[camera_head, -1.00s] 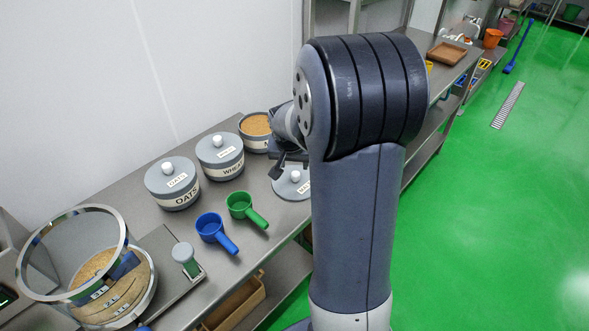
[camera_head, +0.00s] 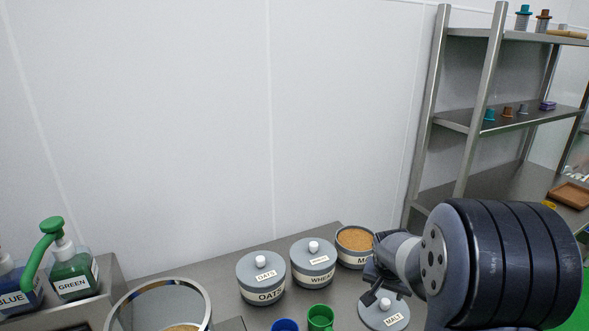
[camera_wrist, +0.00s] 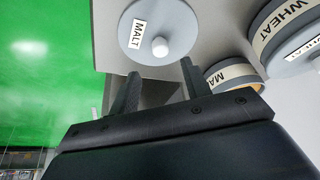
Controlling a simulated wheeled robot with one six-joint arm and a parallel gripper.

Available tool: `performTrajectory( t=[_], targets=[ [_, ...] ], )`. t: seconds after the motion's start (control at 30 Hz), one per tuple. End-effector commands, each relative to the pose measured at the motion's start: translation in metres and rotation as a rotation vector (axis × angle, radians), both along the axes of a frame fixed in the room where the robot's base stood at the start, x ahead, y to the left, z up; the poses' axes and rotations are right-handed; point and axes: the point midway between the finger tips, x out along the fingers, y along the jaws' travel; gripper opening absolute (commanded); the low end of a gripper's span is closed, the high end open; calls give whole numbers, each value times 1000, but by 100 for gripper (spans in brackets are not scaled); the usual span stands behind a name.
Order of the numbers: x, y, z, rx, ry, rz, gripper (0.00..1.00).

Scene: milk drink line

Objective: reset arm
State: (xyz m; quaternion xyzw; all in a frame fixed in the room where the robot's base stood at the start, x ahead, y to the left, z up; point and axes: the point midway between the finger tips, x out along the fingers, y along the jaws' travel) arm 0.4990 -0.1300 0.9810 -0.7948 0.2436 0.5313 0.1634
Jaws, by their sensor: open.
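My gripper (camera_head: 372,287) is open and empty above the bench, next to the grey MALT lid (camera_head: 385,311). In the wrist view the two fingers of my gripper (camera_wrist: 158,70) stand apart, with the MALT lid (camera_wrist: 158,25) and its white knob beyond the tips. The lid lies flat on the bench, apart from its pot. The open malt pot (camera_head: 354,247), filled with brown grain, stands behind my gripper, its label partly hidden. My arm covers the bench at the lower right of the head view.
Lidded OATS (camera_head: 262,279) and WHEAT (camera_head: 313,263) pots stand left of my gripper. A green scoop (camera_head: 320,316) and blue scoop (camera_head: 285,325) lie in front. A round sieve (camera_head: 203,300) and BLUE and GREEN (camera_head: 75,270) pump bottles are further left. A metal shelf (camera_head: 447,120) rises behind right.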

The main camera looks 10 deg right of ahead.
Motion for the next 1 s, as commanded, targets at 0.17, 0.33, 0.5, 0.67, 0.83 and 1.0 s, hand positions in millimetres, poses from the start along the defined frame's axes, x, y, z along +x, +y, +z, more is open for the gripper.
performTrajectory(
  t=[0.17,0.33,0.5,0.67,0.83,1.0],
  targets=[
    [9,-6,-27,0,4,1,45],
    [17,-12,-51,0,5,0,45],
    [24,-17,-72,0,4,0,45],
    [29,-20,-87,-1,2,1,45],
    [29,-20,-85,-1,-1,1,45],
    [29,-20,-86,-1,-1,1,45]
  ],
)
